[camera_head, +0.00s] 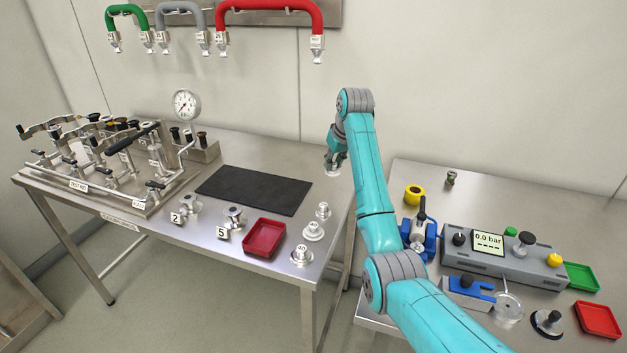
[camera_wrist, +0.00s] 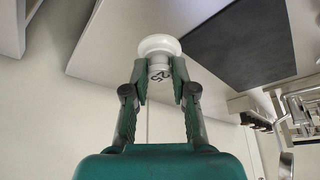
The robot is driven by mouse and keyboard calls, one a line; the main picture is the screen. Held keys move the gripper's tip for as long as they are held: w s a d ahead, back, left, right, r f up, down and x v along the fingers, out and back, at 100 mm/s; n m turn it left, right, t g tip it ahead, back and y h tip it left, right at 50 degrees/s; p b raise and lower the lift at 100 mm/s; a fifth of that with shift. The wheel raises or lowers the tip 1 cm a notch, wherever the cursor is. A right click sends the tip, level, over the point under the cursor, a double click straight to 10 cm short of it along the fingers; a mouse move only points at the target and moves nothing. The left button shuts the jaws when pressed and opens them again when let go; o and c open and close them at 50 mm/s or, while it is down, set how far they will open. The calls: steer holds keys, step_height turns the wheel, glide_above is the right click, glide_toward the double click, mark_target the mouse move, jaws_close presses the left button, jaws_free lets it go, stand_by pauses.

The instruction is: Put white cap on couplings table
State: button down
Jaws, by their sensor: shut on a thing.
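My gripper (camera_wrist: 161,82) is shut on the white cap (camera_wrist: 159,45). The cap has a round white top and a narrower metallic part with dark markings between the fingertips. In the head view my gripper (camera_head: 333,160) is over the back right corner of the left steel table, which I take as the couplings table (camera_head: 290,155). The cap shows small and pale under the fingers there. I cannot tell whether it touches the tabletop.
A black mat (camera_head: 255,190) lies left of my gripper. A red tray (camera_head: 264,238) and several metal fittings (camera_head: 313,231) stand near the front edge. A valve rig (camera_head: 105,165) fills the left end. The right table (camera_head: 430,175) holds a grey pressure box (camera_head: 505,256).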

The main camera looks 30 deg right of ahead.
step_height(320, 180, down, 9)
steer(key=shift+r, duration=0.1)
stand_by(0.3)
steer(key=c, duration=0.9)
jaws_free()
steer(key=shift+f, duration=0.2)
steer(key=shift+c, duration=0.2)
steer(key=v, duration=1.2)
steer(key=shift+r, duration=0.25)
